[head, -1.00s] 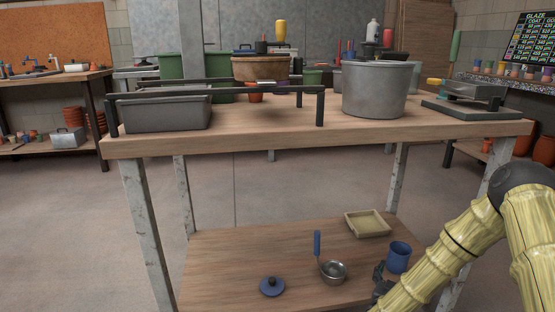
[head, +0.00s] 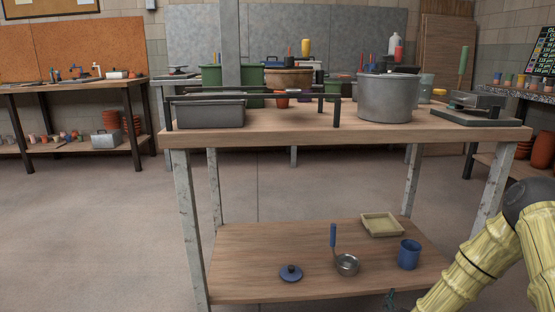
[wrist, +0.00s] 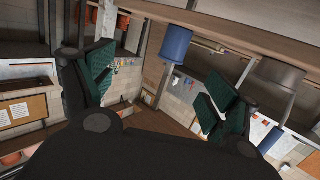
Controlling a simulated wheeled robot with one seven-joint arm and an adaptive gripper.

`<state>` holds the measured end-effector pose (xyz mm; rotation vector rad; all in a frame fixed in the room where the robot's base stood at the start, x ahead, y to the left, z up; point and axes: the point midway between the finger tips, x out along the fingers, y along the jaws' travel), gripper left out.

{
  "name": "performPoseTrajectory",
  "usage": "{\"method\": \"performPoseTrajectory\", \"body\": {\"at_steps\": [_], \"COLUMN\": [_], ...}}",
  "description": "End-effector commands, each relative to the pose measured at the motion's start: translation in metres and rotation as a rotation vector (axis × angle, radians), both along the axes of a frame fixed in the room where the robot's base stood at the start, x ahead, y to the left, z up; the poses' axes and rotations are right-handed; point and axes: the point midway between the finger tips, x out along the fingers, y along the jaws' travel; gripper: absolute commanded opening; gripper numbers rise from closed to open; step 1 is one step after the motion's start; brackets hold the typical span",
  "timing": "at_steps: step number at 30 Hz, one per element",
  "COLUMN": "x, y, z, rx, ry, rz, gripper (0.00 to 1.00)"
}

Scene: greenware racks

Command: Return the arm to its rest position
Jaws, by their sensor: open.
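My arm (head: 480,265) reaches in from the lower right of the head view, bent at a dark joint. Only a small dark bit of my gripper shows at the bottom edge there, in front of the lower shelf. In the wrist view my gripper (wrist: 158,90) has its two green-padded fingers wide apart with nothing between them. Beyond the fingers, the wrist view shows a blue cup (wrist: 175,43) and a steel ladle (wrist: 275,85), both clear of the fingers. The cup also stands on the shelf in the head view (head: 409,255).
The wooden table (head: 300,141) has a lower shelf (head: 240,265) holding the ladle (head: 347,265), a blue lid (head: 291,273) and a shallow tray (head: 382,225). A grey bin (head: 210,114) and a large metal pot (head: 388,99) stand on top. Open floor (head: 90,230) lies to the left.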

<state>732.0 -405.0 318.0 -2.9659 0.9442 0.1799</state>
Motion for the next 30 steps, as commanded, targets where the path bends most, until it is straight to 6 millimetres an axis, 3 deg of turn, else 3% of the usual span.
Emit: {"method": "performPoseTrajectory", "body": {"at_steps": [8, 14, 21, 27, 30], "x": [-0.028, -0.077, -0.191, -0.296, -0.339], "y": [0.045, 0.095, 0.153, 0.175, 0.178], "z": [-0.038, -0.080, -0.131, -0.146, -0.145], "rx": [0.089, 0.188, 0.333, 0.420, 0.447], "ry": [0.155, 0.355, 0.723, 1.022, 1.145], "rz": [0.137, 0.272, 0.423, 0.476, 0.481], "gripper": [0.88, 0.88, 0.88, 0.88, 0.88]}}
